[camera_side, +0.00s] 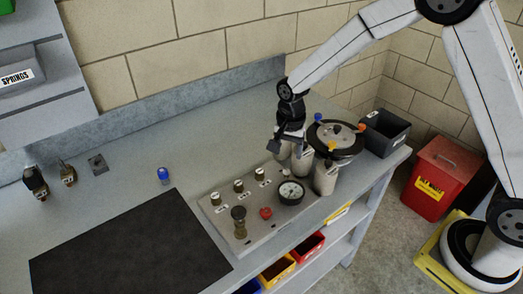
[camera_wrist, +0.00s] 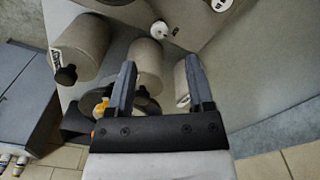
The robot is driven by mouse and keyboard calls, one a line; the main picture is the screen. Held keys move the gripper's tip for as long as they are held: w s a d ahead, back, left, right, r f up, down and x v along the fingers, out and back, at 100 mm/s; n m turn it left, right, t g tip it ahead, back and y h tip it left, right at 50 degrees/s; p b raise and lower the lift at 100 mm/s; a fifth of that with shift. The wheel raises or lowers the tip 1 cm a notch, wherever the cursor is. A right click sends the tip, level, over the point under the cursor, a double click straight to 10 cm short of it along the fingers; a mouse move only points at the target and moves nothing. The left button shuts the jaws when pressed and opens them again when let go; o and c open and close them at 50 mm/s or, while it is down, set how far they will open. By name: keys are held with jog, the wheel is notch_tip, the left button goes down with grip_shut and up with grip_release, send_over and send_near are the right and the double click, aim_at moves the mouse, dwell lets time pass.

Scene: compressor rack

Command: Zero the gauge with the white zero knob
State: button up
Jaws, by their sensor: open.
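The gauge (camera_side: 291,190), with a round white face and black rim, sits on the right part of a light grey panel (camera_side: 240,240). Part of its face shows at the top edge of the wrist view (camera_wrist: 221,4). The small white zero knob (camera_wrist: 160,30) stands on the panel near the gauge; in the side view it is a small pale spot (camera_side: 286,171). My gripper (camera_side: 287,149) is above the back right of the panel, beside the pale cylinders. In the wrist view its fingers (camera_wrist: 160,63) are apart with nothing held, and the knob is beyond their tips.
Pale cylinders (camera_wrist: 147,62) stand close under my fingers. A round black-rimmed top with coloured knobs (camera_side: 336,138) is to their right. The panel also carries a red knob (camera_side: 266,213), a dark upright fitting (camera_side: 239,216) and several small valves (camera_side: 239,186). A black mat (camera_side: 125,250) lies left.

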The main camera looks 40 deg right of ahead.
aim_at(287, 170)
jog(key=shift+f, duration=3.35)
jog(key=shift+c, duration=0.2)
grip_shut()
